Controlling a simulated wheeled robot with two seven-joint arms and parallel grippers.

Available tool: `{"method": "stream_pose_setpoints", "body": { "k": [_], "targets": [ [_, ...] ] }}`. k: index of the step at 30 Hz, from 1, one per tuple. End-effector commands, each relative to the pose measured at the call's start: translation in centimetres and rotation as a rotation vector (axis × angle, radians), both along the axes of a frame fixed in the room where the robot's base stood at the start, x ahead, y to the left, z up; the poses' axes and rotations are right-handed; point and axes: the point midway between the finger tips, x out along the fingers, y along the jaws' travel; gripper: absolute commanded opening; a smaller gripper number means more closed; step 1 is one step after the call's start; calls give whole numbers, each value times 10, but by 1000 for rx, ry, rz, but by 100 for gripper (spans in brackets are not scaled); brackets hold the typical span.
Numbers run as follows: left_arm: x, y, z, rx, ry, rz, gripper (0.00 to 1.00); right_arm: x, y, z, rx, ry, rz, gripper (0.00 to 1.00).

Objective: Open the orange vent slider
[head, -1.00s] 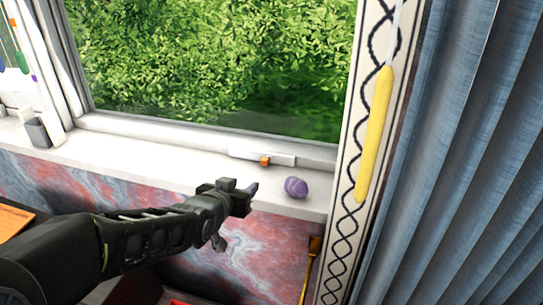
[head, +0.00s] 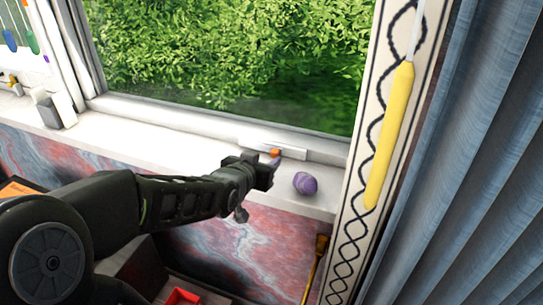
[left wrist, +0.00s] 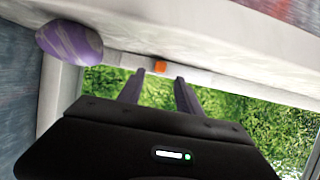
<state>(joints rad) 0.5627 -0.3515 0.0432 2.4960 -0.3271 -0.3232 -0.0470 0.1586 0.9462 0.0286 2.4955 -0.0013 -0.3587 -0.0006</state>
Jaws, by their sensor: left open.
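The orange vent slider (head: 275,152) is a small orange knob on a white vent strip (head: 305,153) along the bottom of the window frame. It also shows in the left wrist view (left wrist: 160,67), beyond and between my fingertips. My left gripper (head: 272,170) is open and empty, just in front of the slider and over the sill. In the left wrist view its two dark fingers (left wrist: 158,84) are spread apart, and I cannot tell whether they touch the knob. My right gripper is in no view.
A purple striped egg-shaped object (head: 305,183) lies on the white sill (head: 150,143), right of my left gripper. A yellow handle (head: 390,135) hangs by the patterned window trim. Blue curtains (head: 460,170) fill the right side. A red tray (head: 182,296) sits low in front.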

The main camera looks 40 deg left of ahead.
Motion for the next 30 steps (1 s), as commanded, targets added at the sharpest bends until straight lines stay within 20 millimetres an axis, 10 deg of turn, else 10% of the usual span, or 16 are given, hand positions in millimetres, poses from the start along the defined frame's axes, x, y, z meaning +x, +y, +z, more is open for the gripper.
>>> {"method": "stream_pose_setpoints", "body": {
  "k": [21, 30],
  "targets": [
    [47, 15, -20, 0, 0, 1, 42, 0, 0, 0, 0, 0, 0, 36],
    [46, 15, -20, 0, 0, 0, 18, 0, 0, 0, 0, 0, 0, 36]
  ]
}}
